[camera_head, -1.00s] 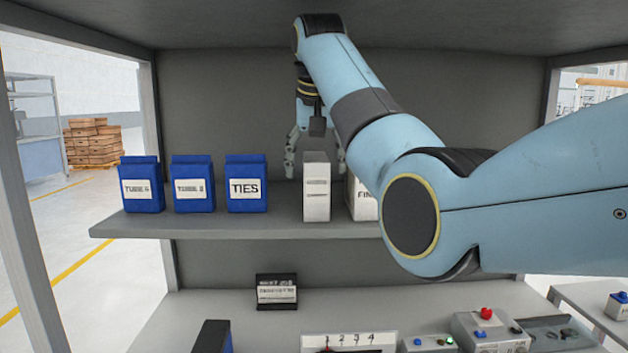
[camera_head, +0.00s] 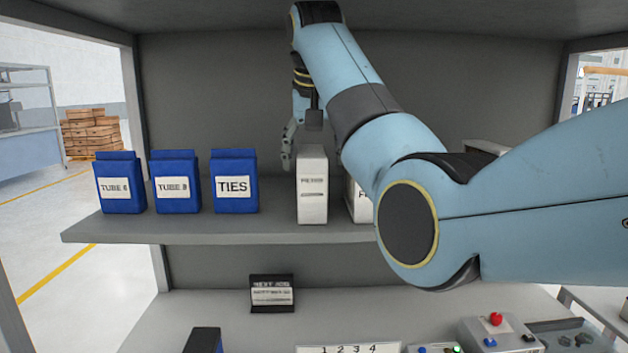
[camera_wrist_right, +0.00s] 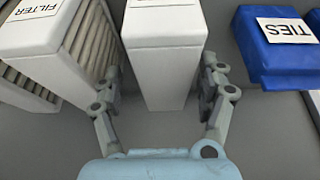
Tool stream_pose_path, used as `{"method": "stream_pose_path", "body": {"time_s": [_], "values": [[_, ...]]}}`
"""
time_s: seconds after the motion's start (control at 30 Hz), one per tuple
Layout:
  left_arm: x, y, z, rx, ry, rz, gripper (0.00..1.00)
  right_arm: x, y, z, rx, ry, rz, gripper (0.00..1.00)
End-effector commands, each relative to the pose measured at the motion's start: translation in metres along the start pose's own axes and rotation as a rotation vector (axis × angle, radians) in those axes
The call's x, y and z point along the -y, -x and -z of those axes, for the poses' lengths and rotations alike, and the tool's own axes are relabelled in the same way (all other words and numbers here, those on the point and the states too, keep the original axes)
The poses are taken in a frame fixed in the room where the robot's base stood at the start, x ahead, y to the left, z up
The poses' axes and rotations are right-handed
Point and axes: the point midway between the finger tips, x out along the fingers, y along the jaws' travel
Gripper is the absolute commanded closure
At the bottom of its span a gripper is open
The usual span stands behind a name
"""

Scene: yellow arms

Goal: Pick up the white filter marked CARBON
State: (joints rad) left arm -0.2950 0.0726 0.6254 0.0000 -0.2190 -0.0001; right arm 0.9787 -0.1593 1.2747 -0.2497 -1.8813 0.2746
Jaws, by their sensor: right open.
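A narrow white box (camera_head: 312,192) stands upright on the shelf, right of the blue packs. Its label is too blurred to read. A second white box (camera_head: 358,203) stands to its right, mostly hidden by my right arm; only the start of its label shows. The word CARBON is not readable on either. My right gripper (camera_wrist_right: 158,92) is open, with one finger on each side of the narrow white box (camera_wrist_right: 165,62); I cannot tell whether they touch it. In the right wrist view a white pleated box marked FILTER (camera_wrist_right: 35,35) is at left. My left gripper is not in view.
Blue packs TUBE 6 (camera_head: 119,188), a second TUBE pack (camera_head: 176,188) and TIES (camera_head: 234,187) stand left on the shelf (camera_head: 270,232). A dark sign (camera_head: 272,294) and a control box with a red button (camera_head: 497,332) are below. Shelf space between TIES and the narrow box is free.

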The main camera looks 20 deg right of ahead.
Motion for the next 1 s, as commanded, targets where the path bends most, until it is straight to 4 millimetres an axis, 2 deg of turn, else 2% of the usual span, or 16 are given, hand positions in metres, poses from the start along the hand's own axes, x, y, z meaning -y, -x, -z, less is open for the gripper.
{"method": "stream_pose_path", "body": {"time_s": [0.03, 0.1, 0.17, 0.37, 0.57, 0.67, 1.0], "values": [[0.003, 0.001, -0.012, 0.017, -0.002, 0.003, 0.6, 0.001, -0.001, 0.0, 0.001, 0.001, 0.001, 0.25], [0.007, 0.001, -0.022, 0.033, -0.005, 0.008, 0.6, 0.001, -0.002, -0.001, 0.001, 0.001, 0.001, 0.25], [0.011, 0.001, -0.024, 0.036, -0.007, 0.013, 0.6, 0.0, -0.003, -0.001, 0.001, 0.001, 0.0, 0.25], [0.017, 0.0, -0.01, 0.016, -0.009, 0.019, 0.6, 0.0, -0.004, -0.002, 0.001, 0.0, 0.0, 0.25], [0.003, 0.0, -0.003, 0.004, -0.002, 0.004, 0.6, 0.0, -0.004, -0.002, 0.001, 0.0, 0.0, 0.25], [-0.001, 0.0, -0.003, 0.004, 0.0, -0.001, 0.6, 0.0, -0.004, -0.002, 0.001, 0.0, 0.0, 0.35], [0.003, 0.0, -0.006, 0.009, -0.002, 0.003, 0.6, 0.0, -0.004, -0.002, 0.001, 0.0, 0.0, 0.8]]}}
